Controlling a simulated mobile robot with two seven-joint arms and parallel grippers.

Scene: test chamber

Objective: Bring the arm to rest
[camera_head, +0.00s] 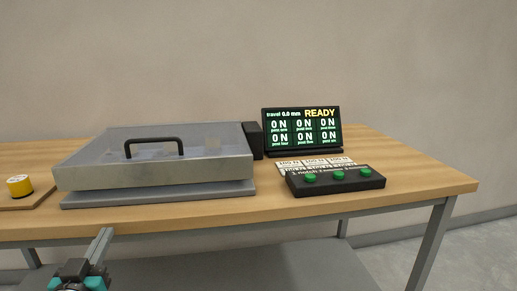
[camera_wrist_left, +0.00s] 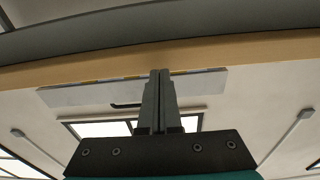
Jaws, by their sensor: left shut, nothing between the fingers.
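My left gripper (camera_head: 103,241) is low in the head view, in front of the table's front edge and below the level of its top. Its fingers are shut with nothing between them. In the left wrist view the two closed fingers (camera_wrist_left: 160,76) point up the picture toward the table edge, apart from it as far as I can tell. My right gripper is not in view.
A grey shelf (camera_head: 260,265) lies below.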

